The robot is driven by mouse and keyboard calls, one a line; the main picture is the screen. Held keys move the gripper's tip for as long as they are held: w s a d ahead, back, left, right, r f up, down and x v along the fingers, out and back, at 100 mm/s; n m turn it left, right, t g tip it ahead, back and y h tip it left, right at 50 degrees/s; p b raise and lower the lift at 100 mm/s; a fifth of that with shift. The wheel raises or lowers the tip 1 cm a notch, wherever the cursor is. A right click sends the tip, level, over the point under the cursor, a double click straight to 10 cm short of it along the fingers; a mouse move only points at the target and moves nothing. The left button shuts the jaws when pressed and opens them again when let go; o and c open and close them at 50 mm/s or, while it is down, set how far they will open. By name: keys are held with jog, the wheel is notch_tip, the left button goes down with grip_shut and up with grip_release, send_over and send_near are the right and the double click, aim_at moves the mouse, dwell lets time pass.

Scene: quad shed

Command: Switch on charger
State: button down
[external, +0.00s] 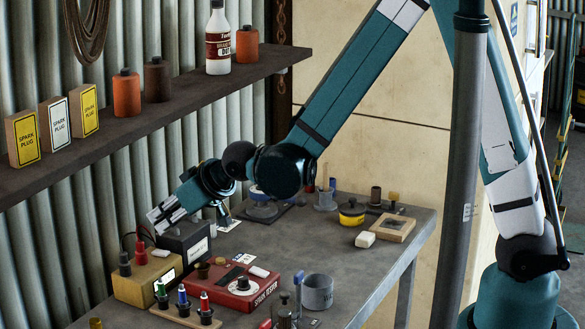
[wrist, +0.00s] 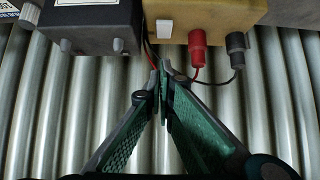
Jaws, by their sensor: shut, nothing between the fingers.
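A tan box (external: 128,282) stands on the bench against the corrugated wall. In the wrist view the tan box (wrist: 220,14) carries a red terminal (wrist: 197,50), a black terminal (wrist: 237,45) and a small white rectangular piece (wrist: 164,28). A dark box (external: 178,241) stands beside it; in the wrist view the dark box (wrist: 95,18) has pale knob-like parts on its edge. Which box is the charger I cannot tell. My gripper (external: 158,217) is shut and empty, over the wall side of the boxes. Its fingertips (wrist: 162,75) appear just below the gap between the boxes in the wrist view.
A red box (external: 238,288), a rack of colored plugs (external: 185,313) and a grey cup (external: 317,291) stand in front. The shelf (external: 190,100) runs along the wall above. Thin red and black leads hang by the terminals. The bench (external: 330,252) has bare room mid-right.

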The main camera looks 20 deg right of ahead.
jog(key=r+v, duration=0.1)
jog(key=v, duration=0.8)
jog(key=shift+w+a, duration=0.2)
jog(key=shift+a, duration=0.05)
jog(key=shift+r, duration=0.1)
jog(key=shift+d, duration=0.1)
dwell(0.3)
jog(key=w+d+r+m+t+h+b, duration=0.1)
jog(key=w+d+r+m+h, duration=0.1)
jog(key=d, duration=1.4)
jog(key=w+d+r+m+h+b, duration=0.2)
jog(key=d+r, duration=0.1)
jog(key=d, duration=1.3)
jog(key=s+d+f+m+h+b, duration=0.1)
jog(key=s+d, duration=0.4)
jog(key=d, duration=0.4)
jog(key=s+d+f+m+h+b, duration=0.1)
jog(key=s+d, duration=0.3)
jog(key=d, duration=0.4)
jog(key=s+d+f+m+g+h+b, duration=0.1)
jog(key=s+d+m, duration=0.2)
jog(key=d, duration=0.6)
jog(key=s, duration=0.2)
jog(key=shift+s+d, duration=0.35)
jog(key=shift+w, duration=0.15)
